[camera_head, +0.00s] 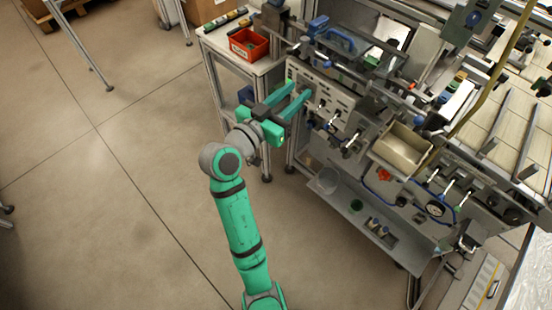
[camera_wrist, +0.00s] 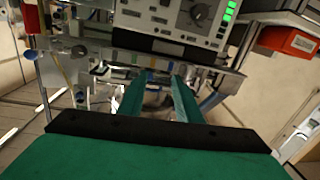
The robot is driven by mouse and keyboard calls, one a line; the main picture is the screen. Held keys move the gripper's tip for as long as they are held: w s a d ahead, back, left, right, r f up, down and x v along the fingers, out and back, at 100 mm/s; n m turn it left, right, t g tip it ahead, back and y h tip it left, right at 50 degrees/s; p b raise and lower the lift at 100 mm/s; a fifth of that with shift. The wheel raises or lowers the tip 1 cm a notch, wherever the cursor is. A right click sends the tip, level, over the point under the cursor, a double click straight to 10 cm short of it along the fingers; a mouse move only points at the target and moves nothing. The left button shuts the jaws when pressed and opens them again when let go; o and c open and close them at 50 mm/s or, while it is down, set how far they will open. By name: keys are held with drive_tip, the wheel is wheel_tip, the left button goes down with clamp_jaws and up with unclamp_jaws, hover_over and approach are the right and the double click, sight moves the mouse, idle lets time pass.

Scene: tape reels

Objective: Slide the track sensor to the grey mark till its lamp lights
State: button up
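My gripper (camera_head: 300,91) reaches to the front of the machine, its two teal fingers apart. In the wrist view the fingers (camera_wrist: 159,77) point at a metal rail (camera_wrist: 120,58) with small coloured tabs, below a grey control panel. A blurred grey shape shows between and beyond the fingers; I cannot tell whether it is the track sensor or whether they touch it. I cannot make out the grey mark or the sensor's lamp for certain. A column of green lights (camera_wrist: 229,12) glows on the panel.
A red bin (camera_head: 248,44) stands on a side table (camera_head: 220,42) left of the machine; a red bin also shows at right in the wrist view (camera_wrist: 288,40). Levers and an open beige tray (camera_head: 401,149) are on the machine's front.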

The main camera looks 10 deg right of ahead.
drive_tip(key=s+a+f+n+t+y, duration=0.1)
drive_tip(key=s+a+f+n+y, duration=0.1)
drive_tip(key=f, duration=0.7)
drive_tip(key=s+a+f+n+t+y, duration=0.2)
drive_tip(key=s+f+n+y, duration=0.3)
drive_tip(key=f, duration=0.4)
drive_tip(key=shift+s+a+n+y, duration=0.3)
drive_tip(key=shift+a+n, duration=0.1)
drive_tip(key=shift+a, duration=0.35)
drive_tip(key=m+g+h, duration=0.4)
drive_tip(key=m+h, duration=0.5)
drive_tip(key=m, duration=0.1)
approach(325, 65)
drive_tip(key=x, duration=1.1)
drive_tip(key=shift+c, duration=0.3)
